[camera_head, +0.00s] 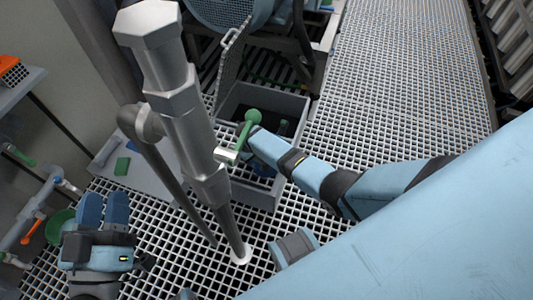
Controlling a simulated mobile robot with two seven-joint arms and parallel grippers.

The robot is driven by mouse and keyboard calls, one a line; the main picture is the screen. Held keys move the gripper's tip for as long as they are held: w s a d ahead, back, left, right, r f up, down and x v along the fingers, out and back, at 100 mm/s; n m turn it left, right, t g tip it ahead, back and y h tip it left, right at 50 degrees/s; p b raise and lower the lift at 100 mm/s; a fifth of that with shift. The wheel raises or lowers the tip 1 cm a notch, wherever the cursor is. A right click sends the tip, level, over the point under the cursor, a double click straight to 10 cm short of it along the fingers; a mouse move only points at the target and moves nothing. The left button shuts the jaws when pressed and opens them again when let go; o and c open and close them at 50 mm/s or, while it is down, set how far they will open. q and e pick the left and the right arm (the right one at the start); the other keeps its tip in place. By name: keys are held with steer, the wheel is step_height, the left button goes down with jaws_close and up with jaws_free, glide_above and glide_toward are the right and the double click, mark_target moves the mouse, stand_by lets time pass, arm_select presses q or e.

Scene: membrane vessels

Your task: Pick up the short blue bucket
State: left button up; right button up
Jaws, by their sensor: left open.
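I cannot pick out a short blue bucket for certain. Small dark blue shapes (262,167) show inside the open grey box (262,198), partly hidden by the pipe and my right arm. My left gripper (104,206) is at the lower left, with its two blue fingers pointing up the picture. It is open, with a narrow gap and nothing seen between the fingers. My right arm reaches in from the right, and its far end (258,142) is over the grey box, beside a green lever (247,124). Its fingers are not clear.
A thick grey pipe (185,105) stands upright between my arms. A green bowl-like thing (60,226) is just left of my left gripper. Grated floor (395,75) is clear at the upper right.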

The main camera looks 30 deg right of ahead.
step_height(320, 180, down, 3)
steer(key=shift+w+d+r+b, duration=0.1)
steer(key=shift+r+b, duration=0.05)
steer(key=shift+b, duration=0.3)
arm_select(q)
step_height(320, 180, down, 2)
steer(key=shift+w+d+f+g, duration=0.1)
steer(key=shift+w+d+g, duration=0.05)
steer(key=shift+g, duration=0.15)
arm_select(e)
jaws_close()
steer(key=shift+r, duration=0.1)
stand_by(0.5)
